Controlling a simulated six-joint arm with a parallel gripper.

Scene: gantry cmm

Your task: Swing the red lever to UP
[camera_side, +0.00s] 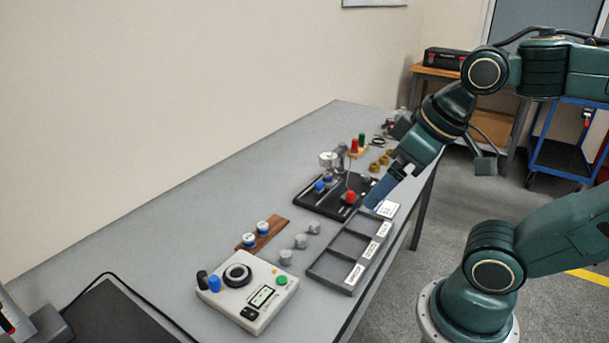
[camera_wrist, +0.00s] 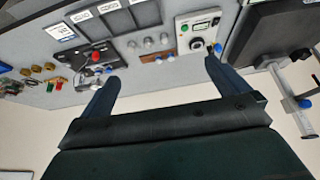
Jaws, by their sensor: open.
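The red lever shows as a red knob (camera_side: 350,197) at the right front of a black plate (camera_side: 312,207); it also shows in the wrist view (camera_wrist: 96,57). Its shaft and any UP marking are too small to read. My gripper (camera_side: 373,203) hangs just right of the red knob in the side view, angled down, and appears empty. In the wrist view my gripper (camera_wrist: 161,72) has its two fingers wide apart, with the red knob beyond the left finger. I cannot tell the exact gap to the knob.
A blue knob (camera_side: 320,186) and a round gauge (camera_side: 328,160) are at the plate. A grey compartment tray (camera_side: 318,270) and white card (camera_side: 386,209) lie in front. A control box (camera_side: 238,302), metal cylinders (camera_side: 301,241) and pegs (camera_side: 354,146) stand around.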

